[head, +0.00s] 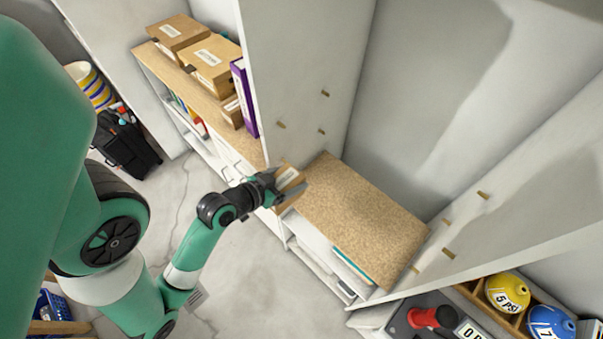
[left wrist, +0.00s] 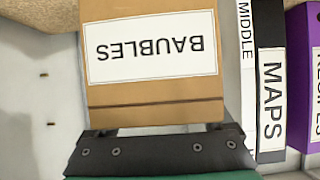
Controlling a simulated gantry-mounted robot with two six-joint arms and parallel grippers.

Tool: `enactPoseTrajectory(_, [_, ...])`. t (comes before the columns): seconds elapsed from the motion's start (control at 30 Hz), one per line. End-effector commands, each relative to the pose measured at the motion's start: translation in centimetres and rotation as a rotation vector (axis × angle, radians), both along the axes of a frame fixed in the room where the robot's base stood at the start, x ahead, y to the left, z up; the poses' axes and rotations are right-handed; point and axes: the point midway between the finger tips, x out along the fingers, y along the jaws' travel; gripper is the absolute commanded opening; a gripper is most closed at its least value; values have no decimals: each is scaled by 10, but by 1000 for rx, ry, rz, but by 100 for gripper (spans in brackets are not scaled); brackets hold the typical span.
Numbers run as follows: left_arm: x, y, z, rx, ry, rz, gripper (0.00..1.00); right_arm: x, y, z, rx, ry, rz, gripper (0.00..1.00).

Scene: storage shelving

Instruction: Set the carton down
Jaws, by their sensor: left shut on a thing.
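A brown carton (left wrist: 150,90) with a white label reading BAUBLES, upside down in the left wrist view, fills the upper middle of that view. In the head view the carton (head: 287,178) is small and partly covered by my left gripper (head: 290,190), which is shut on it. The carton is at the left front corner of a cork-topped shelf (head: 365,215). I cannot tell whether it touches the shelf. My right gripper is in neither view.
A white upright panel (head: 300,70) stands behind the carton. Left of it, another shelf holds several cartons (head: 212,65) and a purple binder (head: 243,97). The wrist view shows a black MAPS binder (left wrist: 271,80). The cork top is otherwise bare.

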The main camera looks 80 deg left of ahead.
Motion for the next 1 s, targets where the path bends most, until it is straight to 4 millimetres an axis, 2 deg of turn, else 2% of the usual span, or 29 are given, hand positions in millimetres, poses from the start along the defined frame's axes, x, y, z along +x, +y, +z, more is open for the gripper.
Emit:
enactPoseTrajectory(0.33, [1,-1,1,2,-2,-5,4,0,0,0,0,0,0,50])
enactPoseTrajectory(0.47, [12,-13,8,3,-3,-57,4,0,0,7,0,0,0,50])
enactPoseTrajectory(0.57, [30,-35,19,5,-6,-146,4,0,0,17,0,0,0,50])
enactPoseTrajectory(0.63, [47,-61,25,1,-2,-245,4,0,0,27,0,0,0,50])
enactPoseTrajectory(0.8, [83,-133,24,0,1,-489,4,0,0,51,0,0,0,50])
enactPoseTrajectory(0.9, [95,-166,20,0,1,-582,4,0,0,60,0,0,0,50])
enactPoseTrajectory(1.0, [102,-190,15,1,0,-642,4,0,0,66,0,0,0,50])
